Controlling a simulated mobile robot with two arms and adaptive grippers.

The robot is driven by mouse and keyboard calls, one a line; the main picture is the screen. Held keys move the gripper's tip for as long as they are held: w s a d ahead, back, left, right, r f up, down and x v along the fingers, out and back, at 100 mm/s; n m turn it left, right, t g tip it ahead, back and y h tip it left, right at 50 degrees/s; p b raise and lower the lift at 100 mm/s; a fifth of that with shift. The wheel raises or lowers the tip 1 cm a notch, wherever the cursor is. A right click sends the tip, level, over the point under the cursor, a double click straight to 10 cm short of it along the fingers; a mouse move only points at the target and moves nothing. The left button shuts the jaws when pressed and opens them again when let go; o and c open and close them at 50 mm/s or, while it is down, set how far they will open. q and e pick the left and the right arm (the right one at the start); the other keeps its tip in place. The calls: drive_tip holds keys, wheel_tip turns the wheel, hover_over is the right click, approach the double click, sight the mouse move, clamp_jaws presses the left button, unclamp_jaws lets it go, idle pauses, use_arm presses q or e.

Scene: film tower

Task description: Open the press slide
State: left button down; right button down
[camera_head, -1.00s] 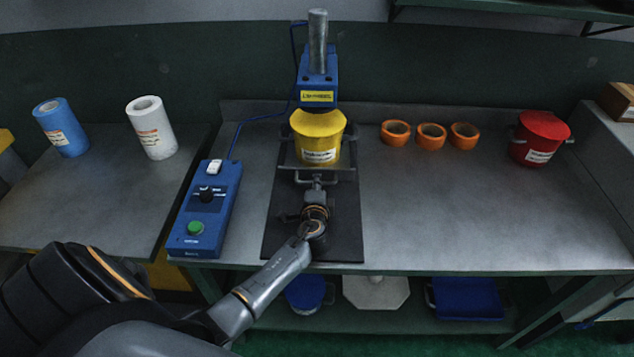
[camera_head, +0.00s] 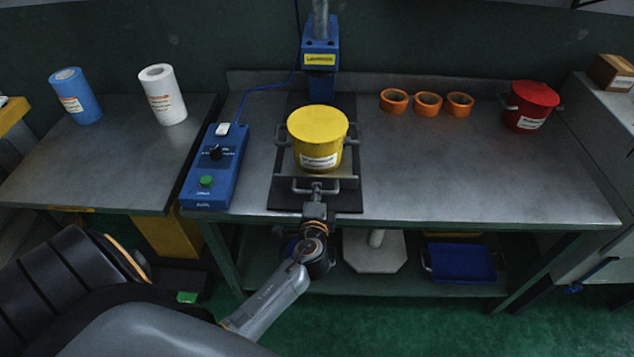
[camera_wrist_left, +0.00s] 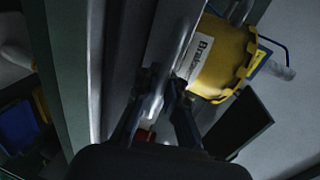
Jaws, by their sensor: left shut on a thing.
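The press slide (camera_head: 344,181) is a grey plate on the dark base, carrying a yellow lidded pot (camera_head: 318,122). The pot stands upright in front of the blue press head (camera_head: 320,56), clear of it. My left gripper (camera_head: 317,192) is shut on the slide's front handle (camera_head: 300,187), near the table's front edge. In the left wrist view the gripper (camera_wrist_left: 160,88) closes on the grey metal, with the pot (camera_wrist_left: 222,58) just beyond. The fingertip contact is partly hidden in the head view. My right gripper is out of view.
A blue control box (camera_head: 211,170) with a green button stands left of the slide. Three orange rings (camera_head: 428,104) and a red pot (camera_head: 530,105) stand to the right. Blue (camera_head: 76,96) and white (camera_head: 163,94) rolls stand left. The table's right front is clear.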

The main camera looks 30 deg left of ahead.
use_arm(q)
drive_tip(key=shift+s+d, duration=0.25)
drive_tip(key=shift+s, duration=0.2)
drive_tip(key=shift+s+d, duration=0.1)
drive_tip(key=shift+s, duration=0.15)
drive_tip(key=c, duration=1.7)
unclamp_jaws()
drive_tip(key=shift+s+d, duration=0.2)
drive_tip(key=v, duration=1.1)
drive_tip(key=shift+s, duration=0.25)
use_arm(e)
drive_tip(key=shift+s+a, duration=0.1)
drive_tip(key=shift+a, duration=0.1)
